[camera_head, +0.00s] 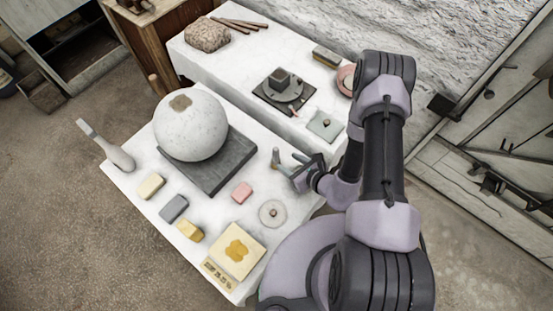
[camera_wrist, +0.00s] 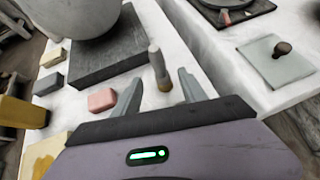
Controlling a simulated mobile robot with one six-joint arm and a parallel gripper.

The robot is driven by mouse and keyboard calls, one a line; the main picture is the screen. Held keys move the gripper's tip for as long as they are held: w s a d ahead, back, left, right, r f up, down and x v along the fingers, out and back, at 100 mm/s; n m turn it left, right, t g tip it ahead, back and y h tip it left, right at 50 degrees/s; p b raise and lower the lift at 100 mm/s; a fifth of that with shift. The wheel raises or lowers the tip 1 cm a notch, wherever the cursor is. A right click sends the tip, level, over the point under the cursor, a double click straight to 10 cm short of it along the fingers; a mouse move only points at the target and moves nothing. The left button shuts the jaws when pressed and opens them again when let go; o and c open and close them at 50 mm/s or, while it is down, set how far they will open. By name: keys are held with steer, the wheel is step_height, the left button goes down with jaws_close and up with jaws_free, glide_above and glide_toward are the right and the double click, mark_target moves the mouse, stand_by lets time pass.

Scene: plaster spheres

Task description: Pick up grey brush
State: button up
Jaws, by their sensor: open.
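In the wrist view the brush (camera_wrist: 156,62) has a grey upper part and a brownish lower end. My gripper (camera_head: 286,163) is open, low over the table and just right of the brush. In the wrist view the gripper's fingers (camera_wrist: 160,77) point toward the brush, which appears between their tips. Nothing is held. I cannot tell whether the fingers reach around it.
A big white sphere (camera_head: 190,125) rests on the dark slab (camera_head: 222,172). A pink block (camera_head: 242,192), a pale disc (camera_head: 272,214) and a yellow-stained tile (camera_head: 237,250) lie in front. A second white bench (camera_head: 245,62) stands behind, across a narrow gap.

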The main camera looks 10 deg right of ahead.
mark_target(276, 157)
steer(key=b+x, duration=0.2)
steer(key=x, duration=0.4)
steer(key=shift+w+a+f, duration=0.15)
steer(key=shift+w+f, duration=0.1)
steer(key=shift+f, duration=0.05)
steer(key=b+x, duration=0.3)
steer(key=x, duration=0.2)
steer(key=shift+f, duration=0.25)
steer(key=shift+a, duration=0.1)
jaws_close()
